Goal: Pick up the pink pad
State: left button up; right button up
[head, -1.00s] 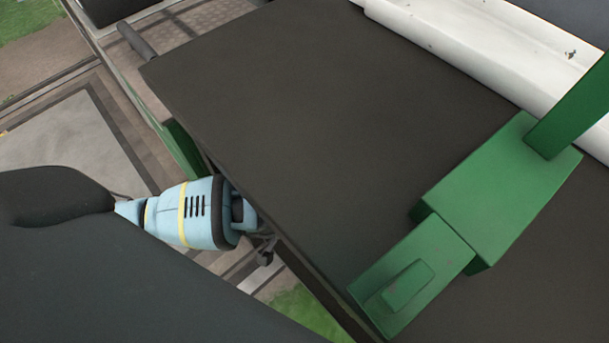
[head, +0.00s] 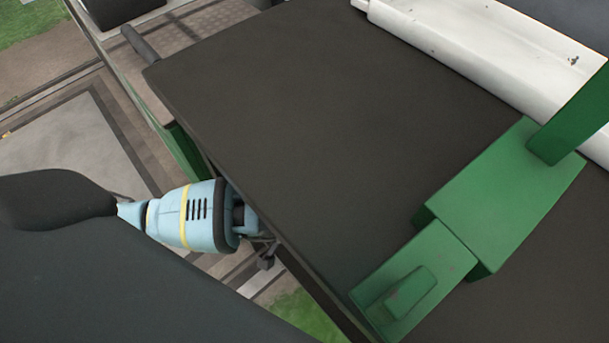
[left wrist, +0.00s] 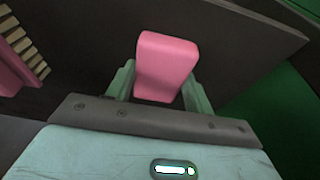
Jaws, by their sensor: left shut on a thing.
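The pink pad (left wrist: 167,66) shows in the left wrist view as a rounded block. It sits between the two pale green fingers of my left gripper (left wrist: 160,88), which is shut on it. In the head view my left arm comes in from the left and its light blue wrist (head: 190,215) reaches the near left edge of the dark flat top (head: 320,130). The fingers and the pad are hidden from the head there. My right gripper is not in view.
A green metal block with a lever (head: 490,200) stands on the dark top at the right. A white beam (head: 470,50) runs along the back. The left wrist view shows a dark panel (left wrist: 235,45) behind the pad and another pink piece (left wrist: 14,75) at the left.

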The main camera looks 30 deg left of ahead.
pick_arm(q)
jog(key=shift+r, duration=0.15)
notch_tip(320, 180, up, 4)
jog(key=shift+w+p, duration=0.1)
jog(key=shift+p, duration=0.95)
jog(key=s+a+b, duration=0.1)
jog(key=s, duration=1.5)
jog(key=shift+a+r, duration=0.15)
jog(key=shift+r, duration=0.3)
